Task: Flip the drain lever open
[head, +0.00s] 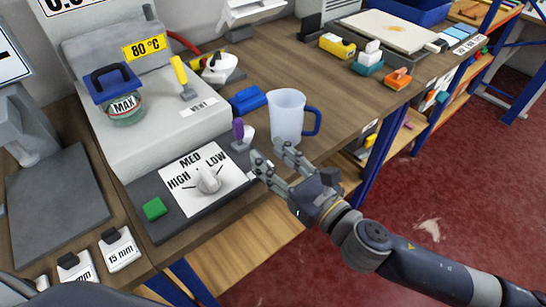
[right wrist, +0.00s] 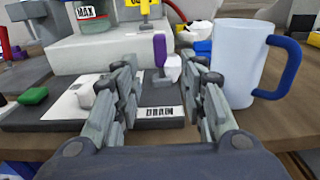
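The drain lever has a purple handle (head: 238,129) standing upright on a white and grey base at the right end of the machine's front panel. In the right wrist view the purple handle (right wrist: 160,49) shows between the fingers, with a DRAIN label (right wrist: 159,112) on the panel edge nearer me. My right gripper (head: 268,153) is open and empty, just in front of the lever, its fingers pointing at it. In the right wrist view its fingers (right wrist: 160,72) stand apart on either side of the lever; I cannot tell whether they touch it. My left gripper is not in view.
A clear jug (head: 287,118) with a blue handle stands close right of the lever. Left of it are a MED/HIGH/LOW dial (head: 208,180) and a green button (head: 155,209). A yellow lever (head: 180,70) stands on the machine. Bare tabletop (head: 310,80) lies behind the jug.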

